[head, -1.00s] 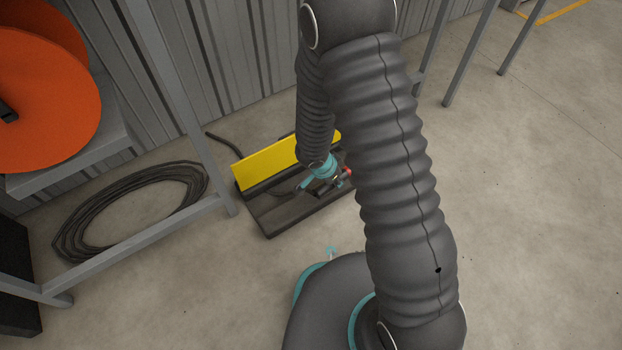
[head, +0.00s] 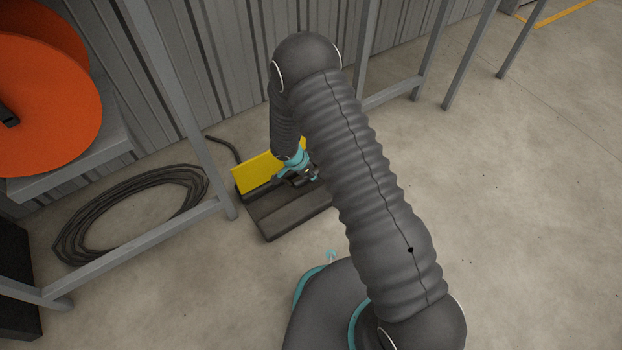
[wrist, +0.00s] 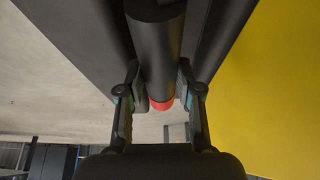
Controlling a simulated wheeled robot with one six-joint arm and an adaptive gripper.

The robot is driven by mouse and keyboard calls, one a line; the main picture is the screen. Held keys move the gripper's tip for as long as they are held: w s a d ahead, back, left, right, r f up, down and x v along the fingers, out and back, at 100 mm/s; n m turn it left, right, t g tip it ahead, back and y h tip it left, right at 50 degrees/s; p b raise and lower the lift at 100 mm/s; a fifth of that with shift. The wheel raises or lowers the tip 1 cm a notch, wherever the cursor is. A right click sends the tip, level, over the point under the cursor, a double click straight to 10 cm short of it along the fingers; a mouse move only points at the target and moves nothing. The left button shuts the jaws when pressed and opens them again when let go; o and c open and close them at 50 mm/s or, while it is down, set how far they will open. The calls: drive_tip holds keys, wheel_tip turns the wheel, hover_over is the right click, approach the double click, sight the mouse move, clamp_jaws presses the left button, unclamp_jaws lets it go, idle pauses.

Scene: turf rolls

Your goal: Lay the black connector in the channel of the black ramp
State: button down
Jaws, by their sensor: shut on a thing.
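The black connector (wrist: 158,55) is a thick dark cylinder with a red end in the wrist view. My gripper (wrist: 160,88) is shut on it, one finger on each side. The black ramp (head: 285,214) lies on the floor with its yellow flap (head: 253,173) raised along the far side. In the head view my gripper (head: 303,178) is over the ramp, close to the flap. The ramp (wrist: 75,30) and the flap (wrist: 270,85) also show behind the connector in the wrist view. I cannot tell whether the connector touches the channel; my gripper and arm hide it in the head view.
A black cable (head: 224,147) runs behind the flap. A coil of black cable (head: 95,200) lies at the left near a grey rack (head: 185,100) and an orange reel (head: 45,105). A corrugated wall (head: 240,60) stands behind the ramp.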

drive_tip(key=shift+f, duration=1.95)
drive_tip(key=c, duration=1.1)
unclamp_jaws()
drive_tip(key=shift+f, duration=0.15)
drive_tip(key=shift+o, duration=0.2)
